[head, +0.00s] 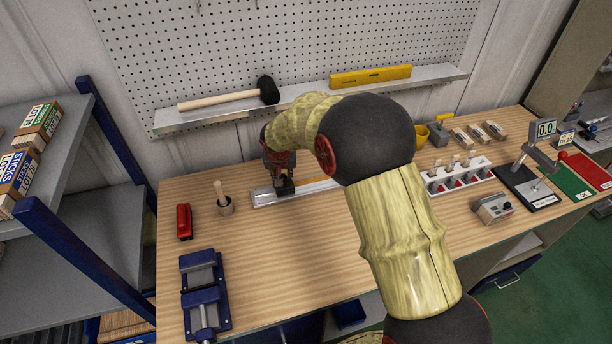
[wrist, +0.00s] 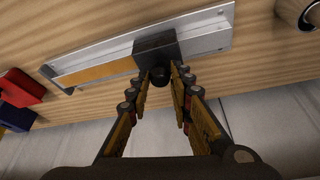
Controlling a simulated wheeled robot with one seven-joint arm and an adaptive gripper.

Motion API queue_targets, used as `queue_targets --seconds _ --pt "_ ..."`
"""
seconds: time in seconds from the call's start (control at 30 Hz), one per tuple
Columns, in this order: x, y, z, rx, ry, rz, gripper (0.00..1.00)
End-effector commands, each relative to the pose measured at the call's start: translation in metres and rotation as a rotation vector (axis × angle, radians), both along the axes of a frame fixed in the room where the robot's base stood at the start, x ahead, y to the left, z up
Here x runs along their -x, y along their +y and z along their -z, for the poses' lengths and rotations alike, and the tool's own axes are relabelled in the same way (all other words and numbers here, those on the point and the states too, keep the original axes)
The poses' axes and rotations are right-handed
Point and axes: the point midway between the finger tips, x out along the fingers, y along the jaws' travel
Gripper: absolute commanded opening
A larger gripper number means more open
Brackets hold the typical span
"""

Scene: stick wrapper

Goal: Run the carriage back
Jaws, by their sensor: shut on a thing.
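A long metal rail (head: 262,197) lies on the wooden bench, with a dark block carriage (head: 286,188) on it. In the wrist view the rail (wrist: 208,38) slants across the top and the carriage (wrist: 157,48) sits right of its middle. A dark round knob (wrist: 160,76) sticks out of the carriage. My gripper (wrist: 162,82) is shut on this knob, one finger on each side. In the head view my gripper (head: 282,178) reaches down onto the carriage, near the rail's left end. An orange strip (wrist: 98,74) runs along the rail beside the carriage. My arm hides the rail's right end in the head view.
A red stapler-like thing (head: 184,222) and a blue vise (head: 203,290) are farther left. A white rack (head: 462,178) stands right of my arm. Bench in front of the rail is clear.

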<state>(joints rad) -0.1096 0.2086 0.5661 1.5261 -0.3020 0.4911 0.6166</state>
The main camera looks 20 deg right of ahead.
Motion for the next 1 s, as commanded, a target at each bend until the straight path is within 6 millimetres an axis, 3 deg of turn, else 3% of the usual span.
queue_targets --seconds 0.1,0.3,0.83,0.87,1.0 --pt "0.0 0.029 0.003 0.0 -0.001 -0.004 0.0" --pt "0.0 0.058 0.002 -0.001 0.001 -0.001 0.0" --pt "0.0 0.068 0.0 -0.001 0.002 0.0 0.0" --pt "0.0 0.068 0.0 0.0 0.001 0.0 0.23" --pt "0.0 0.067 0.0 0.0 0.001 0.0 0.31"
